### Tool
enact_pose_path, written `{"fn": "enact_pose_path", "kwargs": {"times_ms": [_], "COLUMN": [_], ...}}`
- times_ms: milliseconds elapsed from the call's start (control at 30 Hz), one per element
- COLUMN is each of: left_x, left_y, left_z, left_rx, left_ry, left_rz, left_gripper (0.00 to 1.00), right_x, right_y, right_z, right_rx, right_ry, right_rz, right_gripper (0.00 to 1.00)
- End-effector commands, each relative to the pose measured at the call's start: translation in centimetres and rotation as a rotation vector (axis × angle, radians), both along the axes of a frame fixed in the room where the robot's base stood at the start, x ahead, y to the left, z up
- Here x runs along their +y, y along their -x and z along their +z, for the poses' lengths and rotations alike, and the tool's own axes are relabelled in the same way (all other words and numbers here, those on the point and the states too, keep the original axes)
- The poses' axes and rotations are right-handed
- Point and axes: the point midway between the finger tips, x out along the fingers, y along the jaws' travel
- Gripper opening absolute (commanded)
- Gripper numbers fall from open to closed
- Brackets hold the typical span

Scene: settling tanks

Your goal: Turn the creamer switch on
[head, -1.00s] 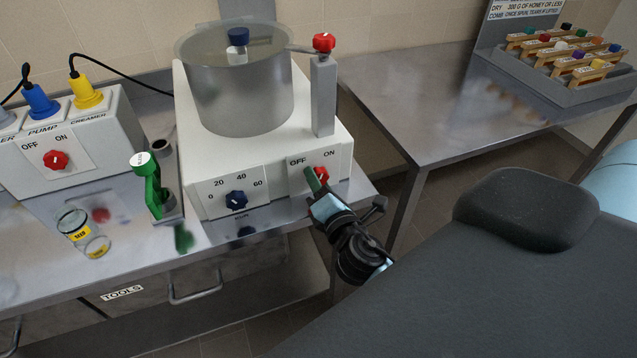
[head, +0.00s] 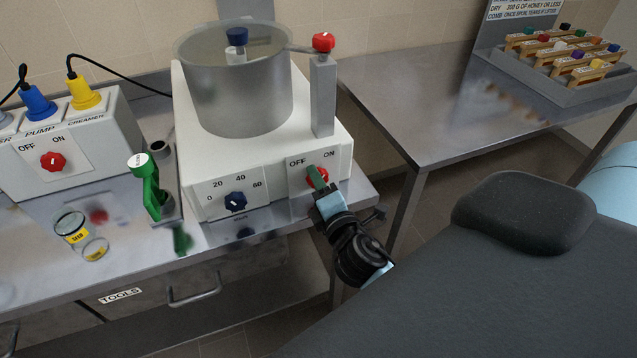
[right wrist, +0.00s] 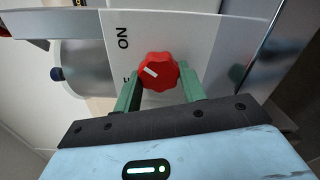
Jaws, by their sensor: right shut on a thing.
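The creamer is a white box (head: 270,160) with a round metal vessel (head: 240,95) on top. Its switch is a red knob (head: 322,177) on the front panel, below the OFF and ON labels. The knob (right wrist: 160,71) shows fully in the right wrist view. Its white mark points toward the label side, in the direction between ON and the partly hidden OFF label. My right gripper (head: 317,180) is at the knob, its green fingers on either side of it. In the right wrist view the gripper (right wrist: 160,88) is shut on the knob. My left gripper is out of view.
A socket box (head: 75,150) with another red OFF/ON knob (head: 54,161) stands at left. A grey padded surface (head: 450,290) lies at lower right.

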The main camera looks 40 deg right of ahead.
Motion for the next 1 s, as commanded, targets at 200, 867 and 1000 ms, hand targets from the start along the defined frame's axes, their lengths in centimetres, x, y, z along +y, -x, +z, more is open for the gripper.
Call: {"fn": "enact_pose_path", "kwargs": {"times_ms": [200, 867, 1000], "left_x": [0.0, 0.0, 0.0], "left_y": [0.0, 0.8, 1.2], "left_z": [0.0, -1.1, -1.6], "left_rx": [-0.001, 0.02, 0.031], "left_ry": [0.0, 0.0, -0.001], "left_rz": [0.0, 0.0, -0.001], "left_gripper": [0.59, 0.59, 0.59], "right_x": [0.0, 0.9, 1.4], "right_y": [0.0, 3.9, 5.9], "right_z": [0.1, -0.3, -0.3], "right_rx": [-0.002, 0.005, 0.004], "right_ry": [-0.003, -0.003, -0.003], "right_rz": [-0.001, 0.001, 0.0], "right_gripper": [0.55, 0.63, 0.63]}}
